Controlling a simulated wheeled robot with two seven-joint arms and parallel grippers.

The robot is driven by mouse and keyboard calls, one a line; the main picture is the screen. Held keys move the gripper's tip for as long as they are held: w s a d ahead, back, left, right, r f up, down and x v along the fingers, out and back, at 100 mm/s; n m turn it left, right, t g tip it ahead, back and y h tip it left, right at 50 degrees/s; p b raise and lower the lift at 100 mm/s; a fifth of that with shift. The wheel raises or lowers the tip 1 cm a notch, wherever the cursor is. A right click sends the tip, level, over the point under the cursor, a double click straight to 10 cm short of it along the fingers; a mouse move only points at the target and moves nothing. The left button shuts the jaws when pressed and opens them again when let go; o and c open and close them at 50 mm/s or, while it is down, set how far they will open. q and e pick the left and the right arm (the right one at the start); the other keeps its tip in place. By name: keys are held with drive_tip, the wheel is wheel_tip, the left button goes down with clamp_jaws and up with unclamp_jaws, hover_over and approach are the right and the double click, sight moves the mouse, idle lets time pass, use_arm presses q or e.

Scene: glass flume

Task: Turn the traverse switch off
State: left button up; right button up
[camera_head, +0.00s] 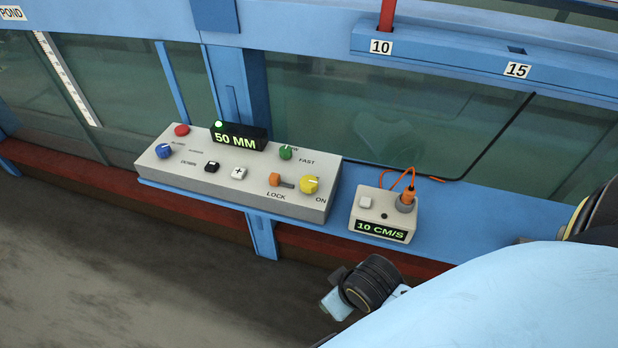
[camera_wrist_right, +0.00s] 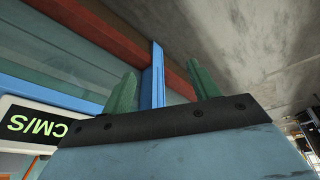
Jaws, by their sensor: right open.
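The grey control box (camera_head: 229,195) stands on the blue ledge in the head view. A yellow knob (camera_head: 309,185) sits at its right end, with ON printed beside it. I cannot tell exactly where its mark points. An orange slider (camera_head: 275,179) is left of it, labelled LOCK. A display (camera_head: 240,137) reads 50 MM, with a green lamp (camera_head: 218,125) lit. My right gripper (camera_wrist_right: 163,86) is open and empty in the right wrist view, its two green fingers apart. It touches no control. My left gripper is not in view.
A small grey box (camera_head: 382,216) reading 10 CM/S, with an orange plug and cable (camera_head: 407,198), stands right of the control box. The glass flume wall (camera_head: 390,115) rises behind. The floor (camera_head: 90,260) in front is clear.

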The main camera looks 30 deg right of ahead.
drive_tip(key=w+a+r+n+t+y, duration=0.1)
drive_tip(key=w+a+r+t, duration=0.1)
drive_tip(key=w+r+t, duration=0.75)
drive_tip(key=w+a+r+n+t+y, duration=0.15)
drive_tip(key=w+r+t, duration=0.35)
drive_tip(key=w+r, duration=0.95)
drive_tip(key=s+a+r+n+t+y, duration=0.2)
drive_tip(key=a+r+n+y, duration=0.5)
drive_tip(key=r, duration=0.4)
drive_tip(key=s+a+r+n+g+y, duration=0.1)
drive_tip(key=s+a+n+g+y, duration=0.1)
drive_tip(key=a+n+g+y, duration=0.55)
drive_tip(key=n+g+h, duration=0.4)
drive_tip(key=g+h, duration=0.9)
drive_tip(key=h, duration=0.4)
hover_over(309, 180)
wheel_tip(309, 180, down, 13)
wheel_tip(309, 180, down, 13)
drive_tip(key=shift+p, duration=0.65)
